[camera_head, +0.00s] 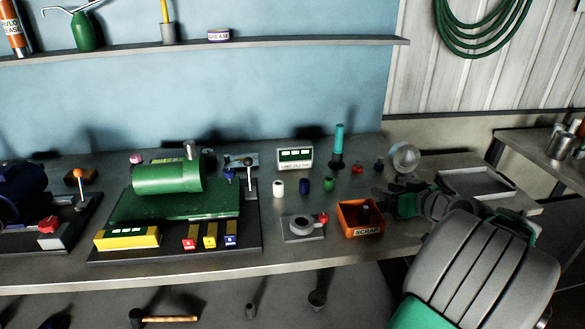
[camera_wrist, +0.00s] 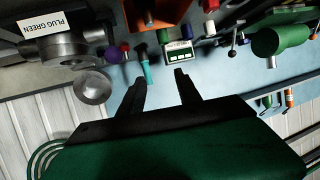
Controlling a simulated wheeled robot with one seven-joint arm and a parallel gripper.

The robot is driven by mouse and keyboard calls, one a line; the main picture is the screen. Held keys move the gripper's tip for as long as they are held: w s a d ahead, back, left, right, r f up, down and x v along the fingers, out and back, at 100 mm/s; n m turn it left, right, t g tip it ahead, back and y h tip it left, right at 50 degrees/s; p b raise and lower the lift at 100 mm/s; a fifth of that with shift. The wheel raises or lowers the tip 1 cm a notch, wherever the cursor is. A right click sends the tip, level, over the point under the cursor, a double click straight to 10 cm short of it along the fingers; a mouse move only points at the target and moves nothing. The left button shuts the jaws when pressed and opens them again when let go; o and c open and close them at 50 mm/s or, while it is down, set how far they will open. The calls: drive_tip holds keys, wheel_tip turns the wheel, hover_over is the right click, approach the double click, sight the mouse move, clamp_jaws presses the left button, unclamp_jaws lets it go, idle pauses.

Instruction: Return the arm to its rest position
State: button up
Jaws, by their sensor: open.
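My arm reaches in from the lower right in the head view. My gripper (camera_head: 380,201) is low over the right part of the bench, just right of the orange scrap bin (camera_head: 360,232). In the wrist view my gripper (camera_wrist: 159,80) has its two dark fingers apart, with nothing between them. Beyond the fingertips are a small display box (camera_wrist: 180,52) and a teal cylinder (camera_wrist: 145,70), apart from the fingers.
A round silver disc (camera_head: 404,158) and a grey tray (camera_head: 478,184) stand near the arm. A green machine (camera_head: 167,178) stands left on the bench. A grey fixture labelled "PLUG GREEN" (camera_wrist: 65,45) shows in the wrist view. A wall shelf (camera_head: 300,42) runs above the bench.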

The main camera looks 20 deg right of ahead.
drive_tip(key=s+f+m+g, duration=0.2)
drive_tip(key=s+f, duration=0.1)
drive_tip(key=f, duration=0.1)
drive_tip(key=s+f+m+g, duration=0.1)
drive_tip(key=s+f+m, duration=0.1)
drive_tip(key=f, duration=0.3)
drive_tip(key=s+f+m+g, duration=0.2)
drive_tip(key=s+f, duration=0.2)
drive_tip(key=shift+a+f+g, duration=0.3)
drive_tip(key=shift+a+f, duration=0.1)
drive_tip(key=s+a+f+m+g+y, duration=0.1)
drive_tip(key=s+a+f+m+g, duration=0.4)
drive_tip(key=s, duration=0.5)
drive_tip(key=w+a+r+n, duration=0.2)
drive_tip(key=a+r+n, duration=0.1)
drive_tip(key=a, duration=0.7)
drive_tip(key=w+a+r+n, duration=0.3)
drive_tip(key=a+r+n, duration=0.1)
drive_tip(key=a, duration=0.6)
drive_tip(key=w+a+r+n, duration=0.3)
drive_tip(key=a+n, duration=0.1)
drive_tip(key=a, duration=0.6)
drive_tip(key=shift+w+a+r+n+t+h, duration=0.2)
drive_tip(key=shift+n+t+h, duration=0.1)
drive_tip(key=shift+n+h, duration=0.1)
